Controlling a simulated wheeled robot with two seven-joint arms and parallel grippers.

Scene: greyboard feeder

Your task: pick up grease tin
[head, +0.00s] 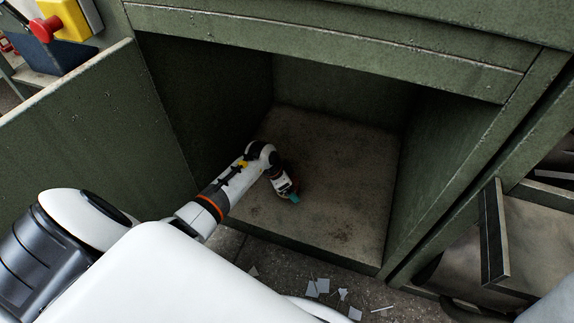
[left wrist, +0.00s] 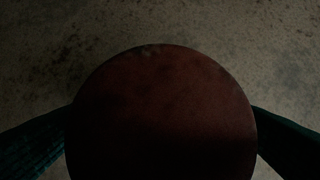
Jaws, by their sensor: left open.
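The grease tin (left wrist: 160,110) shows in the left wrist view as a dark red round disc, seen from above, filling the lower middle. My left gripper (head: 289,194) reaches down inside the green cabinet, close to its floor. In the left wrist view its two dark teal fingers stand open, one on each side of the tin; I cannot tell whether they touch it. In the head view the tin is mostly or wholly hidden by the gripper. My right gripper is out of view.
The green cabinet (head: 338,90) has side walls and a low top beam around the arm. Its stained floor (head: 340,215) is otherwise clear. An open door panel (head: 100,130) stands at left. Paper scraps (head: 318,287) lie on the ground in front. A red button on a yellow box (head: 66,18) is at upper left.

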